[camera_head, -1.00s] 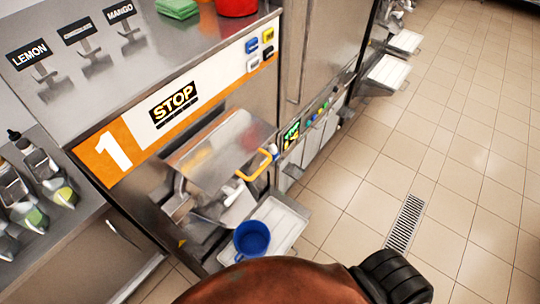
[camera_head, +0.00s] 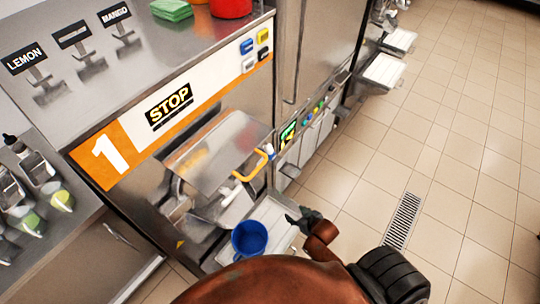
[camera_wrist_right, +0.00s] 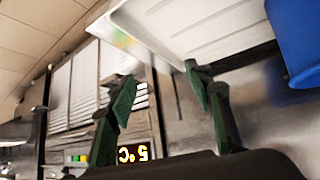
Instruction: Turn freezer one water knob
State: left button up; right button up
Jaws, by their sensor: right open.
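Freezer one (camera_head: 140,140) stands at the left with an orange-and-white panel marked 1 and STOP. A small white part with a blue end (camera_head: 269,151) sits at its right front edge by the yellow handle (camera_head: 253,166); I cannot tell if this is the water knob. My right gripper (camera_head: 298,218) is low in front of the freezer, by the right edge of the white drip tray (camera_head: 278,214). In the right wrist view its fingers (camera_wrist_right: 160,78) are apart with nothing between them. No knob is clear in that view. My left gripper is out of view.
A blue jug (camera_head: 250,240) stands on the tray, left of my right gripper, and shows at the upper right in the wrist view (camera_wrist_right: 298,40). A lit display (camera_head: 288,134) is on the neighbouring machine. Tiled floor at the right is clear, with a drain grate (camera_head: 403,221).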

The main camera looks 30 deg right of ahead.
jog(key=w+d+r+t+y, duration=0.2)
jog(key=w+r+t, duration=0.3)
jog(key=w+r, duration=0.4)
jog(key=n+t+y, duration=0.2)
jog(key=t+y, duration=0.1)
jog(key=y, duration=0.1)
send_near(274, 157)
jog(key=x, duration=0.4)
jog(key=shift+y, duration=0.3)
jog(key=x, duration=0.7)
jog(key=shift+f, duration=0.1)
jog(key=shift+w+a, duration=0.15)
jog(key=shift+w, duration=0.35)
jog(key=shift+c, duration=0.7)
jog(key=c, duration=1)
